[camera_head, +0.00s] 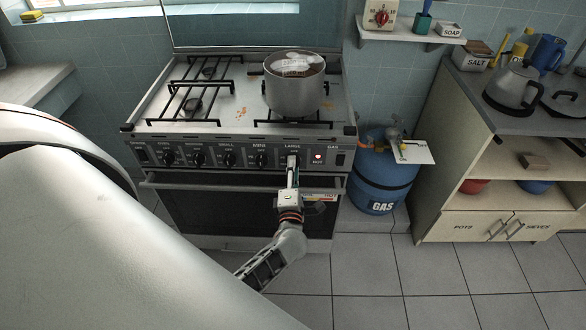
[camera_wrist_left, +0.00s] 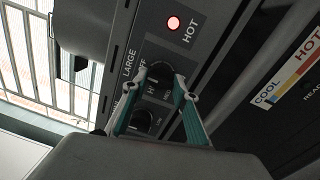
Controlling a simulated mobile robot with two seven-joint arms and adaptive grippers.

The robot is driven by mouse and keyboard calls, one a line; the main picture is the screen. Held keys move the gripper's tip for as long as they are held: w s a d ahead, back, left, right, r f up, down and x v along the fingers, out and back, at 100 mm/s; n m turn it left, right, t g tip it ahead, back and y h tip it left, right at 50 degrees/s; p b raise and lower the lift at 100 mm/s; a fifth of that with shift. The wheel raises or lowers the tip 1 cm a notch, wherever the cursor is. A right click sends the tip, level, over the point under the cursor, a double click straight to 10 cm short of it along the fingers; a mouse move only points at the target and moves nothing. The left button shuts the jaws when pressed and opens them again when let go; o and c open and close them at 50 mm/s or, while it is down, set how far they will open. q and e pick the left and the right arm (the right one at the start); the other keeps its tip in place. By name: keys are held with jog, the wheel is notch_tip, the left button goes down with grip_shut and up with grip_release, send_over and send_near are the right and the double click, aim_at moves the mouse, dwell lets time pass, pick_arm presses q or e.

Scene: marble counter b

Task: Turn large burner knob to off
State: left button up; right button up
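The stove (camera_head: 240,99) stands against the tiled wall, with a row of dark knobs along its front panel. The large burner knob (camera_wrist_left: 160,76) is under the "LARGE" label, beside the lit red HOT lamp (camera_wrist_left: 173,23). In the head view the lamp (camera_head: 318,156) is also lit, and my left gripper (camera_head: 292,172) reaches up to the knob from below. In the left wrist view its two green-sided fingers (camera_wrist_left: 161,84) stand on either side of the knob and appear to touch it. The knob's pointer setting is too small and covered to read. My right gripper is out of view.
A metal pot (camera_head: 292,92) sits on the right side of the stove top. The neighbouring knob (camera_wrist_left: 141,122) is close to my fingers. The oven handle (camera_head: 215,182) runs below the panel. A blue gas cylinder (camera_head: 373,178) stands right of the stove. Floor in front is clear.

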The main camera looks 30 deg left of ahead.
pick_arm(q)
jog(key=o, duration=0.4)
jog(key=v, duration=1.2)
jog(key=s+d+f+m+h, duration=0.1)
jog(key=s+d+m+h, duration=0.1)
jog(key=d+m+h, duration=0.6)
jog(key=s+d+m+h, duration=0.2)
jog(key=m+h, duration=0.1)
jog(key=m, duration=0.8)
jog(key=s+f+m+g+h, duration=0.1)
jog(key=s+f+m+g, duration=0.4)
jog(key=s+m, duration=0.4)
jog(key=f+m, duration=0.1)
jog(key=m, duration=0.1)
jog(key=shift+s+d+f+m, duration=0.15)
jog(key=shift+d+f+m, duration=0.1)
jog(key=shift+m, duration=0.15)
